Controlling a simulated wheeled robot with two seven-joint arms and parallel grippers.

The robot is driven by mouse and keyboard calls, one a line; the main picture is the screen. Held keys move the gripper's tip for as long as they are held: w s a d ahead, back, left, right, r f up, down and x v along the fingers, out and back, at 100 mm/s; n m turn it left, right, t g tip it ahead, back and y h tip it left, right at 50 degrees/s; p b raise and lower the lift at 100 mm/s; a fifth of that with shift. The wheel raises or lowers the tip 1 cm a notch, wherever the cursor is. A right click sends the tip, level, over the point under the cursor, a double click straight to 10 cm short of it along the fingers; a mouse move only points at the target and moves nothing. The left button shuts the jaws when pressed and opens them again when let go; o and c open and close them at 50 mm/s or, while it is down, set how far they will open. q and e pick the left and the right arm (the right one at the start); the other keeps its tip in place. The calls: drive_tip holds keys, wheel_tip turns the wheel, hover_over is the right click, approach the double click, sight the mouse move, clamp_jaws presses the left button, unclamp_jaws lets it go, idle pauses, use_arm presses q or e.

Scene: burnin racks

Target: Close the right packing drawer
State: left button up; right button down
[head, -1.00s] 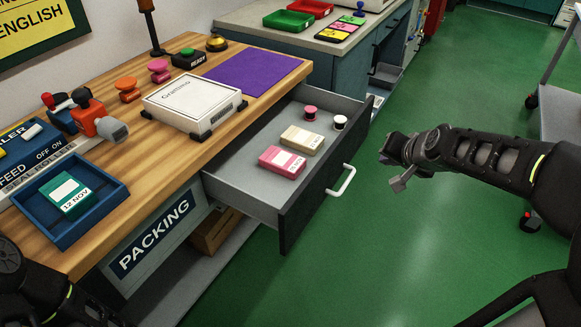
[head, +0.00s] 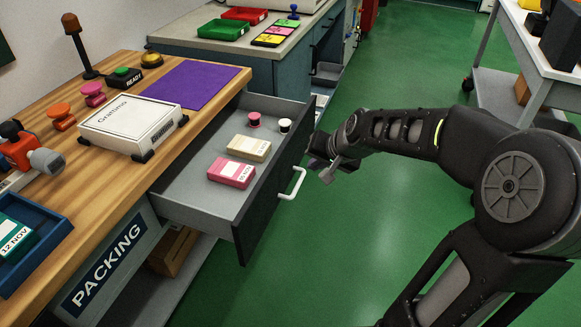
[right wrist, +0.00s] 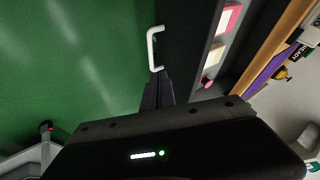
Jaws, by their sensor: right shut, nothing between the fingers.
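The packing drawer (head: 192,205) stands pulled out from the wooden packing bench in the head view. Its dark front (head: 270,205) carries a white bar handle (head: 293,184). Inside lie a pink box (head: 231,172), a beige box (head: 249,148), a pink spool (head: 254,119) and a white-topped spool (head: 285,125). My right gripper (head: 322,165) is shut and empty, just outside the drawer front beyond the handle. In the right wrist view the shut fingers (right wrist: 157,92) point toward the handle (right wrist: 153,48), close to the drawer front; contact cannot be told. My left gripper is out of view.
The bench top (head: 70,170) holds a white Grattimo box (head: 130,124), a purple mat (head: 191,83), several buttons and a blue tray (head: 45,240). A second counter (head: 250,45) stands behind. Green floor (head: 300,270) is clear in front of the drawer.

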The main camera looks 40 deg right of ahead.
drive_tip(key=w+f, duration=0.2)
drive_tip(key=w+a+f, duration=0.1)
drive_tip(key=w+f, duration=0.3)
drive_tip(key=w, duration=0.1)
drive_tip(key=shift+a, duration=0.25)
drive_tip(key=shift+w+a+f, duration=0.1)
drive_tip(key=shift+w+a, duration=0.1)
drive_tip(key=shift+w, duration=0.25)
